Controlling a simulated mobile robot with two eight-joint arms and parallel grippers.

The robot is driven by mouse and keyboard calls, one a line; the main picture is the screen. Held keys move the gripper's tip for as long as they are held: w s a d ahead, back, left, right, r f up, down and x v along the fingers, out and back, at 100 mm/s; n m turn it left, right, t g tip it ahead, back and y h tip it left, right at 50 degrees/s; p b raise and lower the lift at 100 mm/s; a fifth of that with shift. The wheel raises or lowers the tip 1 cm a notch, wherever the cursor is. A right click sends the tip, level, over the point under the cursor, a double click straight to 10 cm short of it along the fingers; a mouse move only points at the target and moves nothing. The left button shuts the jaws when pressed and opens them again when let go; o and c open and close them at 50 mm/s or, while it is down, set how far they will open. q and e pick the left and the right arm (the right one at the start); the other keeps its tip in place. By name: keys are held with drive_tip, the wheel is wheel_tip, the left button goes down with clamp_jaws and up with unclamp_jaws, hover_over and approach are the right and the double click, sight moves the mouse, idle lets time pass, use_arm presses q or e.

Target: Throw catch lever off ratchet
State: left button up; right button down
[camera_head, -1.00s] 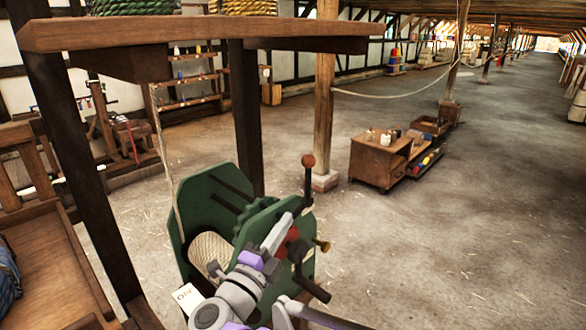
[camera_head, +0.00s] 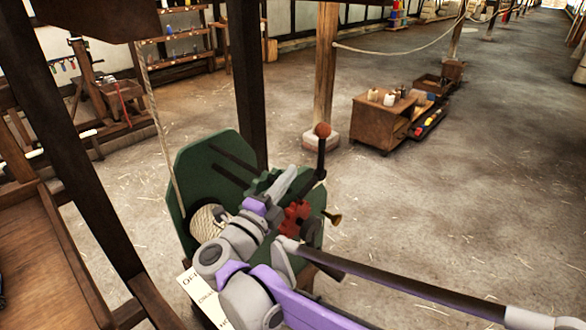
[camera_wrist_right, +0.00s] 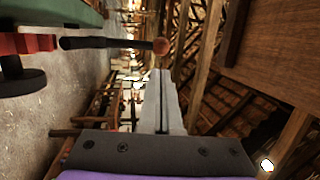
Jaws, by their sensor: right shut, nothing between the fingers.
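The winch has green side plates (camera_head: 205,165), a rope drum (camera_head: 207,222) and a red part (camera_head: 296,215) on its right side. A dark lever with a round orange-brown knob (camera_head: 322,130) stands upright at the right plate, probably the catch lever. My right gripper (camera_head: 291,173) is shut and empty, just left of and below the knob in the head view. In the right wrist view the closed fingers (camera_wrist_right: 161,74) point toward the knob (camera_wrist_right: 161,46), with a small gap showing. My right arm hides much of the ratchet. My left gripper is out of view.
A dark post (camera_head: 247,90) stands behind the winch, and a wooden post (camera_head: 326,70) farther back. A wooden bench (camera_head: 60,260) is at the left. A lettered sign (camera_head: 197,293) sits low by the winch. A small cabinet (camera_head: 375,125) stands on open floor.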

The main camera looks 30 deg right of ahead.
sight(319, 135)
drive_tip(key=x, duration=1.2)
drive_tip(key=shift+p, duration=0.4)
